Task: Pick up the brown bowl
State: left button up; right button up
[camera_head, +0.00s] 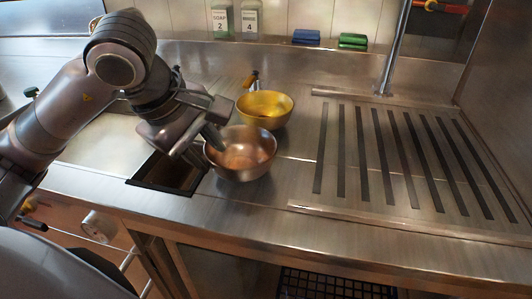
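The brown bowl (240,160), a shiny copper-brown metal bowl, stands upright on the steel counter left of the middle. My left gripper (208,140) is at the bowl's upper left rim. One dark fingertip reaches over the rim into the bowl's opening. The other finger is partly hidden by the gripper body, so I cannot tell whether the fingers touch the rim or how far apart they are. My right gripper is not in view.
A yellow bowl (264,108) stands close behind the brown one. A dark rectangular opening (168,174) lies to its left. A slotted grill area (400,160) is at right. Blue (306,37) and green (353,41) sponges and two labelled bottles (221,20) stand on the back ledge.

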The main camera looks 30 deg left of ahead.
aim_at(220, 164)
pick_arm(q)
jog(key=shift+w+a, duration=0.2)
jog(key=shift+a, duration=0.05)
jog(key=shift+x, duration=1.15)
jog(key=x, duration=0.4)
jog(key=shift+w+a+f, duration=0.1)
jog(key=shift+w+f, duration=0.05)
jog(key=shift+f, duration=0.05)
jog(key=shift+r, duration=0.1)
grip_shut()
